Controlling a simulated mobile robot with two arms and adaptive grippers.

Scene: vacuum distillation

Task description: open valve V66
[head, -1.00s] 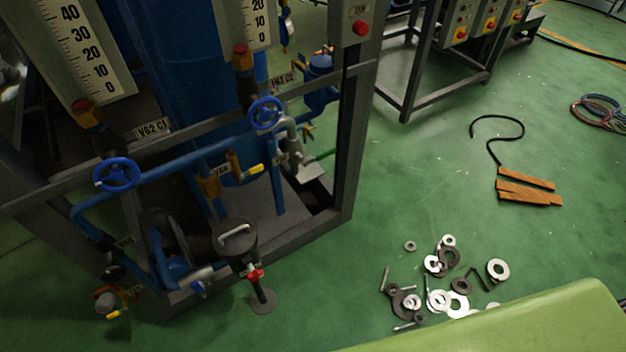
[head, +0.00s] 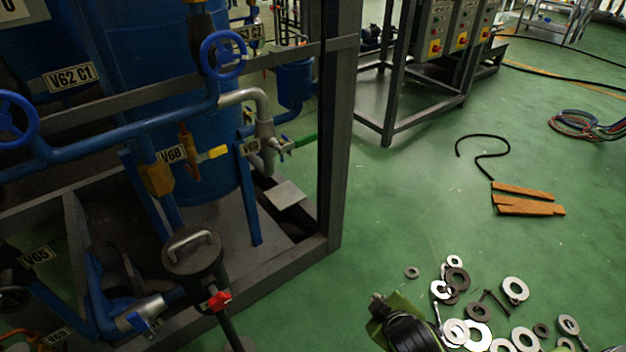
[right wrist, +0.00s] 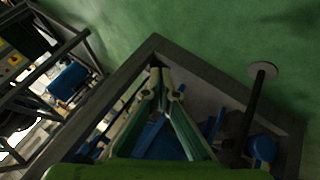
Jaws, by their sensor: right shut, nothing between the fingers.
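On the blue pipe frame, a small valve with a yellow handle (head: 218,152) sits beside a tag (head: 170,153) that seems to read V66 or V68; its last digit is blurred. The handle sticks out sideways to the right of an orange-brown fitting. Another tag (head: 250,146), blurred, hangs by the grey elbow pipe to its right. My right gripper (right wrist: 161,76) is shut and empty in the right wrist view, its green fingers meeting at the tips above the frame's base. Part of my right arm shows at the bottom of the head view, well apart from the valve. My left gripper is out of view.
Blue handwheels (head: 222,55) stand on the upper pipes. A dark post (head: 340,130) and lower rail bound the frame. A black canister with a red knob (head: 217,301) stands in front. Washers and bolts (head: 478,335) and orange planks (head: 528,205) lie on the green floor.

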